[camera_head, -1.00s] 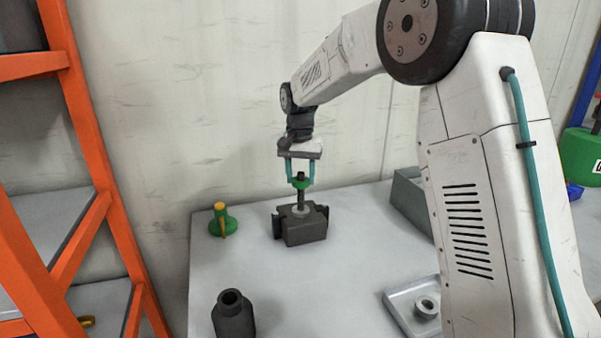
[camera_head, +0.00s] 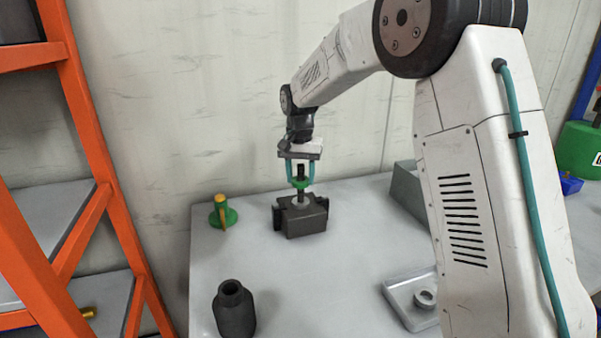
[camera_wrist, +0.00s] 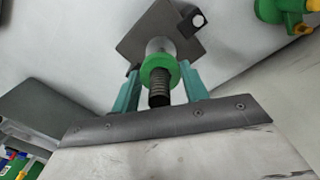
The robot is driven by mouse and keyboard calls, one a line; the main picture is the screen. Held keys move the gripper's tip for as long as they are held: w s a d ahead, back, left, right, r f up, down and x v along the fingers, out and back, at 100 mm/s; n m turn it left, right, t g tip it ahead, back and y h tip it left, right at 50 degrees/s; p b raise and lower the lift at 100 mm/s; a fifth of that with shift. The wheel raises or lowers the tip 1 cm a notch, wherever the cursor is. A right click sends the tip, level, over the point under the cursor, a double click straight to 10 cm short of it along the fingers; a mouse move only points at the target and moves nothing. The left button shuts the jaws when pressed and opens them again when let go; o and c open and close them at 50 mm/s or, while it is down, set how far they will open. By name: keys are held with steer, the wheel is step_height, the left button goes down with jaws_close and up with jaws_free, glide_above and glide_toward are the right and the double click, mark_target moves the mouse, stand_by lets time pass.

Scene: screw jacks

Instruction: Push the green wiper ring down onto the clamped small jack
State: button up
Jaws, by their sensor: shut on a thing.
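The small jack stands upright in a dark vise (camera_head: 304,220); its dark threaded screw (camera_head: 301,174) points up. The green wiper ring (camera_head: 301,184) is around the screw, partway along it above the vise, with screw showing above the ring. My gripper (camera_head: 300,180) points down from above with its teal fingers shut on the ring. In the wrist view the ring (camera_wrist: 160,70) sits between the two fingers (camera_wrist: 158,84), around the jack. The screw end (camera_wrist: 159,98) sticks out through the ring toward the camera. A pale jack part (camera_wrist: 158,45) shows beyond the ring.
A green and yellow part (camera_head: 222,212) stands left of the vise. A dark bottle-shaped body (camera_head: 233,308) stands at the table's front left. A grey tray (camera_head: 405,290) holding a ring-shaped part (camera_head: 425,298) and a grey bin (camera_head: 408,188) are to the right.

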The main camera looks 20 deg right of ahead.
mark_target(300, 165)
steer(key=shift+f, duration=1.3)
steer(key=o, duration=1)
steer(key=shift+o, duration=0.2)
step_height(300, 165, up, 8)
steer(key=shift+f, duration=0.15)
